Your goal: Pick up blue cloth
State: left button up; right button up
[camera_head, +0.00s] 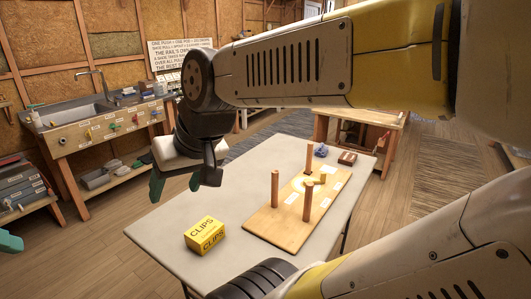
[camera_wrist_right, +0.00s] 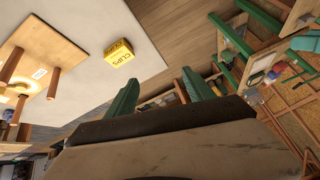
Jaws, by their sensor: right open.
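In the right wrist view the same open fingers (camera_wrist_right: 160,92) show against the floor. Only a green tip of my left gripper (camera_head: 10,241) shows at the left picture edge; its jaws cannot be judged.
A wooden board with upright pegs (camera_head: 264,225) lies mid-table, between the cloth and a yellow CLIPS box (camera_head: 204,235). The box also shows in the right wrist view (camera_wrist_right: 119,54). A sink bench (camera_head: 75,138) stands at the left wall, a wooden workbench (camera_head: 365,115) behind the table.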

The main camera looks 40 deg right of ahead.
aim_at(321, 150)
jog(key=z, duration=1.85)
jog(key=l+z, duration=0.2)
jog(key=z, duration=0.2)
jog(key=l+z, duration=0.15)
jog(key=z, duration=0.25)
jog(key=i+l, duration=0.15)
jog(key=l, duration=0.15)
jog(key=i+l, duration=0.15)
jog(key=l, duration=0.2)
jog(key=i+l, duration=0.15)
jog(key=l, duration=0.15)
jog(key=i+l, duration=0.15)
jog(key=l, duration=0.2)
jog(key=i+l+u, duration=0.1)
jog(key=i, duration=0.45)
jog(key=i+l+u, duration=0.1)
jog(key=i+l, duration=0.15)
jog(key=i, duration=0.25)
jog(key=i+u, duration=0.15)
jog(key=i, duration=1.3)
jog(key=i+u, duration=0.4)
jog(key=i+l+u, duration=0.15)
jog(key=i+u, duration=0.2)
